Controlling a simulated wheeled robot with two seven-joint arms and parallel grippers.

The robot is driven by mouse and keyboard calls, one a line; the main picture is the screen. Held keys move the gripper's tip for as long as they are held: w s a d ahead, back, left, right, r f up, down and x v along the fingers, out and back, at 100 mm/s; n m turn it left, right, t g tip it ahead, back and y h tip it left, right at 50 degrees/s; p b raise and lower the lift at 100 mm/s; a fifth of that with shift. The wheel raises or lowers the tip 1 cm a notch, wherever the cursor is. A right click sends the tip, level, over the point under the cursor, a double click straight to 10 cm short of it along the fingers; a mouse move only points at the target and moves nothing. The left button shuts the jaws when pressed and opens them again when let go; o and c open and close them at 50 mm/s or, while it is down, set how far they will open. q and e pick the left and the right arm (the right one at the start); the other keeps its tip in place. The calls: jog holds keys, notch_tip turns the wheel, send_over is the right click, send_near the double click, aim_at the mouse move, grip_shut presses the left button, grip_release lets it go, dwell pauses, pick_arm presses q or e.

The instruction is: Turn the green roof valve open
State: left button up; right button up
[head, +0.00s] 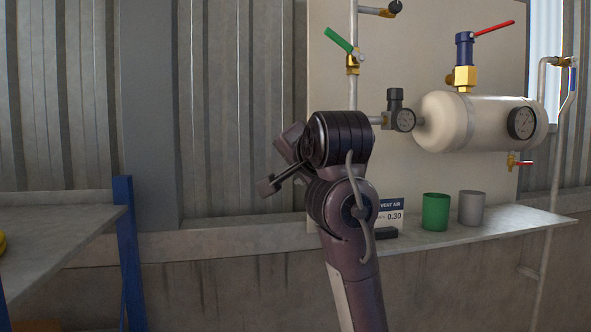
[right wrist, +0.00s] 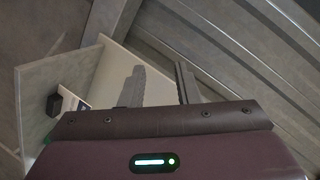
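The green valve handle (head: 338,39) sits on a brass valve body (head: 353,62) on a vertical pipe at the upper middle of the head view. The handle slants up and to the left from the body, across the pipe's line. My right gripper (head: 274,166) is below and left of the valve, apart from it, partly hidden behind its own wrist. In the right wrist view its two fingers (right wrist: 160,84) stand apart with nothing between them. The green handle is not visible there. My left gripper is in neither view.
A cream tank (head: 470,122) with gauges (head: 521,123) and a red-handled blue valve (head: 464,50) is at right. A shelf (head: 500,222) holds a green cup (head: 435,211), a grey cup (head: 472,207) and a sign (head: 391,214). Open space lies left of the panel, before the corrugated wall.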

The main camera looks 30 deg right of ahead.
aim_at(346, 45)
jog(key=c, duration=0.6)
jog(key=shift+w+a+r+n, duration=0.1)
jog(key=shift+a+r+n, duration=0.05)
jog(key=shift+n, duration=0.25)
grip_shut()
jog(key=w+a+r+n+t+h+b, duration=0.15)
jog(key=r+n+b, duration=0.25)
jog(key=n, duration=0.5)
jog(key=s+a+r+n+t+h+b, duration=0.1)
jog(key=a+r+n+t+h+b, duration=0.25)
jog(key=n, duration=0.45)
jog(key=s+d+r+n+g+h+b, duration=0.1)
jog(key=s+d+r+n+h+b, duration=0.15)
jog(key=d+n+h+b, duration=0.35)
jog(key=s+d+r+n+h+b, duration=0.1)
jog(key=r+n+h, duration=0.2)
jog(key=n, duration=0.5)
jog(key=s+r+p+x, duration=0.1)
jog(key=s+p+x, duration=0.1)
jog(key=p+x, duration=0.9)
jog(key=shift+w+d+r+n, duration=0.4)
jog(key=shift+w+d+r, duration=0.25)
jog(key=shift+d, duration=0.35)
